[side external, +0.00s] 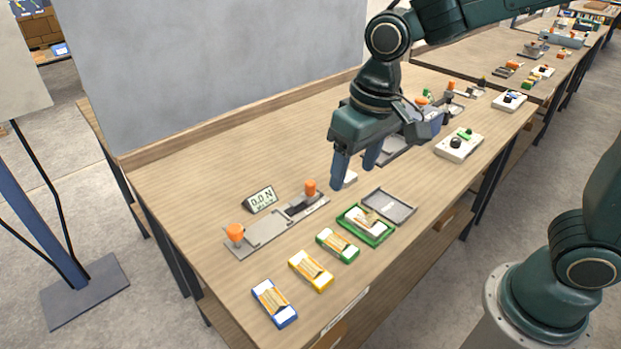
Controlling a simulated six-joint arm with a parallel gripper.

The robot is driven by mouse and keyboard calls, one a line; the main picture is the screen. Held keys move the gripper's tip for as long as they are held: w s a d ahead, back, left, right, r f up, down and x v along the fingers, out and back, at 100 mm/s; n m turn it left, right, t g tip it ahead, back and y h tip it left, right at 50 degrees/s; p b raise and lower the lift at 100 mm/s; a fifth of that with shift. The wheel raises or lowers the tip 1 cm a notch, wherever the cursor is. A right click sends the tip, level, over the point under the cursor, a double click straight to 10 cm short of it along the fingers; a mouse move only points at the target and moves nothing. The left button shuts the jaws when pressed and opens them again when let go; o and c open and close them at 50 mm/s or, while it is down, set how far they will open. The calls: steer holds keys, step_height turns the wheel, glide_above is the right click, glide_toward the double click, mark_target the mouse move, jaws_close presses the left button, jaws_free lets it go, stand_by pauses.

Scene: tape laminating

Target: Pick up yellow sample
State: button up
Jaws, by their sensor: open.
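The yellow sample (311,270) is a flat, yellow-edged piece with a tan and white face. It lies on the wooden table between a blue-edged sample (274,303) and a green-edged sample (338,245). My gripper (355,178) points down above the table, farther back and to the right of the yellow sample, well apart from it. Its two blue-grey fingers are spread and I see nothing held between them. A small pale block shows just by the left fingertip; I cannot tell whether they touch.
A green tray (366,225) holding a piece and a grey tray (389,207) lie right of the samples. A grey fixture with orange knobs (236,232) and a small display (261,199) stand behind them. A white box (459,146) sits farther right. A grey panel (220,75) borders the back.

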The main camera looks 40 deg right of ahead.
steer(key=g, duration=0.2)
glide_above(308, 262)
step_height(308, 262, down, 7)
steer(key=shift+s+h, duration=0.1)
steer(key=shift+h, duration=0.2)
steer(key=shift+f, duration=0.1)
step_height(308, 262, down, 7)
steer(key=shift+f, duration=0.7)
steer(key=shift+f, duration=2.6)
steer(key=shift+c, duration=0.4)
